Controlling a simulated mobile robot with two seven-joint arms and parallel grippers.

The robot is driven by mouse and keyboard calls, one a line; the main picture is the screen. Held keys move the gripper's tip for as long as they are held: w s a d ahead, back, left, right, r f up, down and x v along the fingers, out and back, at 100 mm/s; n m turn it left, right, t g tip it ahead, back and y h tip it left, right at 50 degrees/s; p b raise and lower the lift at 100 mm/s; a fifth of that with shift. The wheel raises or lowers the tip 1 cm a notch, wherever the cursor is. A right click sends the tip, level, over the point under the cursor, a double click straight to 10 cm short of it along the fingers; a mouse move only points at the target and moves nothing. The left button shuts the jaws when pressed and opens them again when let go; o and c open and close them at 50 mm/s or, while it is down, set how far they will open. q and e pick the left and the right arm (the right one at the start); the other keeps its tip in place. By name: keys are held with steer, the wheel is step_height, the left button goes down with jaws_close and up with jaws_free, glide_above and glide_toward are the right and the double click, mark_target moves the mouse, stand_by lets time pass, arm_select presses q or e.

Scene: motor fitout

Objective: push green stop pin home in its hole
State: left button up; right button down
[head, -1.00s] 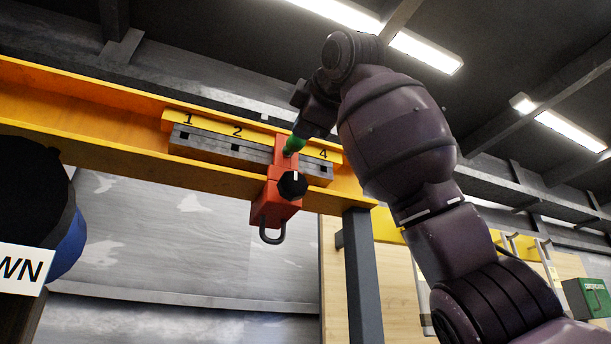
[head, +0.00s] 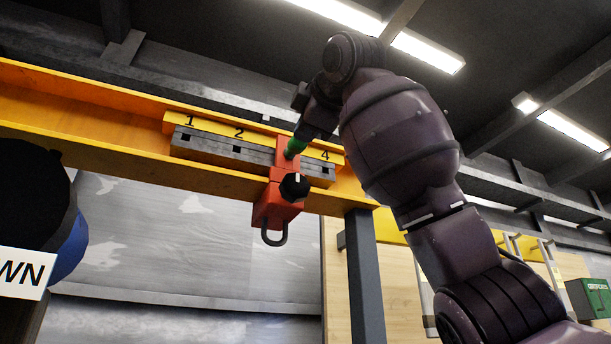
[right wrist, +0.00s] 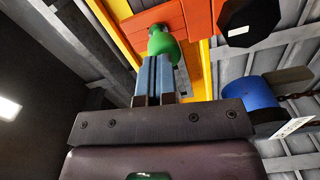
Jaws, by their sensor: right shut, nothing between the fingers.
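The green stop pin (head: 295,147) stands at the upper plate of the red trolley (head: 278,197) on the yellow beam, between the marks 2 and 4. My left gripper is not in view.
The yellow beam (head: 90,133) carries a grey rail with numbered holes (head: 220,150). A black knob (head: 294,186) sits on the trolley, with a hook loop (head: 274,237) below. A grey post (head: 364,270) stands at right. A blue and black round object (head: 68,245) is at left.

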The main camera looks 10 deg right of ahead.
steer(key=s+d+b, duration=0.2)
steer(key=s, duration=1)
steer(key=shift+s+d+b, duration=0.25)
steer(key=shift+s+b, duration=0.05)
steer(key=shift+s, duration=0.1)
